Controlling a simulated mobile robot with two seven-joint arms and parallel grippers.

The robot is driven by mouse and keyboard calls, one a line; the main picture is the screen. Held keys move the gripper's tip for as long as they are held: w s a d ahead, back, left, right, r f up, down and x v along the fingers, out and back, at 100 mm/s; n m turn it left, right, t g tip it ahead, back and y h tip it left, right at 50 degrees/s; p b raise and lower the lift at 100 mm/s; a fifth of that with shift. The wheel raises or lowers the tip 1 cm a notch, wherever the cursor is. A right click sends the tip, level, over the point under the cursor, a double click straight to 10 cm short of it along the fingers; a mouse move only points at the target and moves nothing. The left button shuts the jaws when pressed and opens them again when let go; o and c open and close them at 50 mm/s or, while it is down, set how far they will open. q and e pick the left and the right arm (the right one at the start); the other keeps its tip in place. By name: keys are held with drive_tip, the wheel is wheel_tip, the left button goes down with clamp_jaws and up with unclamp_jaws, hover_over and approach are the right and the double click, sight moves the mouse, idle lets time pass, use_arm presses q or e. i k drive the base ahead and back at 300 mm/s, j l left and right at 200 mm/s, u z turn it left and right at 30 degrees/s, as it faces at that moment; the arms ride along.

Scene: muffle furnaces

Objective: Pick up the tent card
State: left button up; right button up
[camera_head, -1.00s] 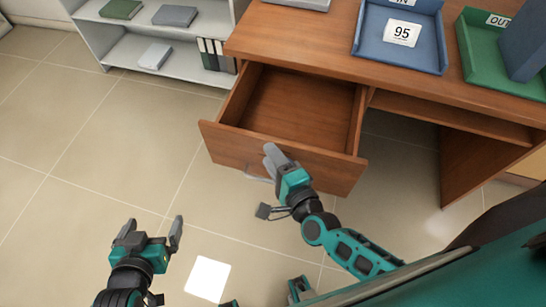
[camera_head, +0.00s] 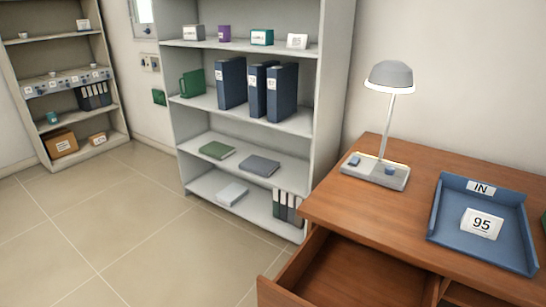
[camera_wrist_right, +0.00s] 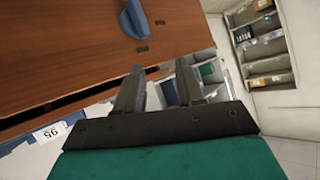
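A small white card marked 95 (camera_head: 481,224) stands in the blue IN tray (camera_head: 436,238) on the desk, at the right of the head view. A white card with 95 on it also shows at the lower left of the right wrist view (camera_wrist_right: 50,132). Another small white card or box (camera_head: 297,41) stands on the shelf unit's upper shelf; its print is too small to read. My right gripper (camera_wrist_right: 160,76) is open, with a clear gap between its fingers and nothing in it. My left gripper is not in view.
The desk (camera_head: 408,170) holds a lamp (camera_head: 390,77) left of the tray. Its drawer (camera_head: 350,275) is pulled out and looks empty. A grey shelf unit (camera_head: 333,85) with binders stands left of the desk, another shelf (camera_head: 16,93) farther left. The floor at left is clear.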

sight(486, 225)
drive_tip(key=z, duration=1.45)
drive_tip(key=i+l+z, duration=0.1)
drive_tip(key=l+z, duration=0.25)
drive_tip(key=l, duration=0.2)
drive_tip(key=i+l, duration=0.2)
drive_tip(key=i, duration=0.15)
drive_tip(key=i+l+u, duration=0.1)
drive_tip(key=i+l, duration=0.15)
drive_tip(key=i, duration=0.1)
